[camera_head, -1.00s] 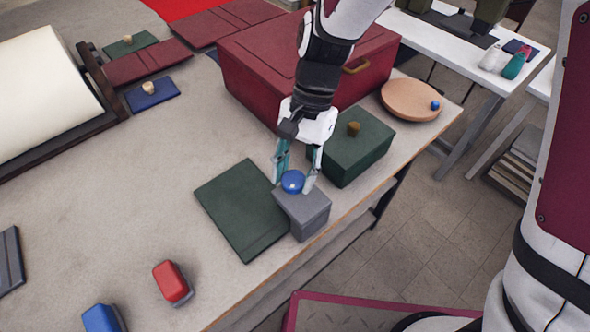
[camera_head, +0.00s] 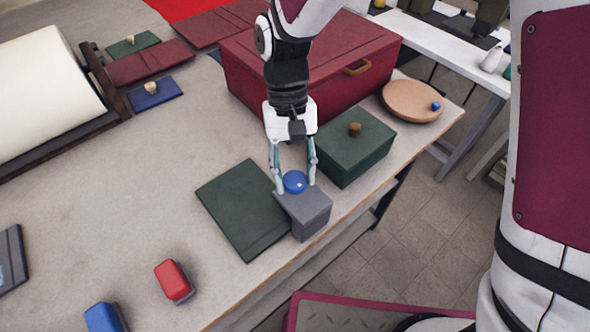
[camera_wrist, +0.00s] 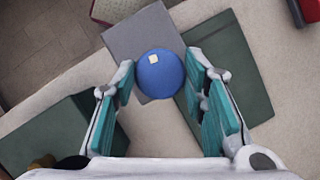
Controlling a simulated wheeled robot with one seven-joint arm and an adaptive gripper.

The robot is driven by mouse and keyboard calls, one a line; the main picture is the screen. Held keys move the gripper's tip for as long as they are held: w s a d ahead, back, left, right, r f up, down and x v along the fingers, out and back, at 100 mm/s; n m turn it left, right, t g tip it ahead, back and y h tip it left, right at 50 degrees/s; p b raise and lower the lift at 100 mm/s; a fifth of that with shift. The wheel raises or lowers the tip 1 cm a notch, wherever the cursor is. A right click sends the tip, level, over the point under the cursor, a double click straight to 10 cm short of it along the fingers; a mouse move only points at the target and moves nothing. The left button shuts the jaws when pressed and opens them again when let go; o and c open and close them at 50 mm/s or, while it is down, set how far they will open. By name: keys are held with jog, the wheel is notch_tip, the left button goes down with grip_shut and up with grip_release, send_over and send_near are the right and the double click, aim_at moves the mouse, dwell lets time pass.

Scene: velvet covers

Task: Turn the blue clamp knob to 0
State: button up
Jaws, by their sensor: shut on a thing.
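The blue clamp knob (camera_head: 295,182) is round and sits on top of a grey block (camera_head: 312,222) near the table's front edge. In the wrist view the knob (camera_wrist: 160,75) shows a small pale square mark near its upper middle, with the grey block (camera_wrist: 130,38) under it. My gripper (camera_head: 295,187) points down over the block, one finger on each side of the knob, shut on it. In the wrist view the teal-padded fingers (camera_wrist: 160,80) flank the knob. No number scale is readable in either view.
A dark green flat cover (camera_head: 243,210) lies left of the block. A green box (camera_head: 355,150) with a brass knob stands close on the right, and a large red box (camera_head: 310,60) behind. A red block (camera_head: 173,282) and a blue block (camera_head: 103,318) lie at front left.

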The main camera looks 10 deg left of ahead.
jog(key=shift+n+h, duration=0.3)
jog(key=shift+n, duration=0.3)
jog(key=o, duration=1.1)
jog(key=shift+o, duration=0.2)
jog(key=shift+a, duration=0.1)
jog(key=v, duration=1.2)
jog(key=shift+s, duration=0.15)
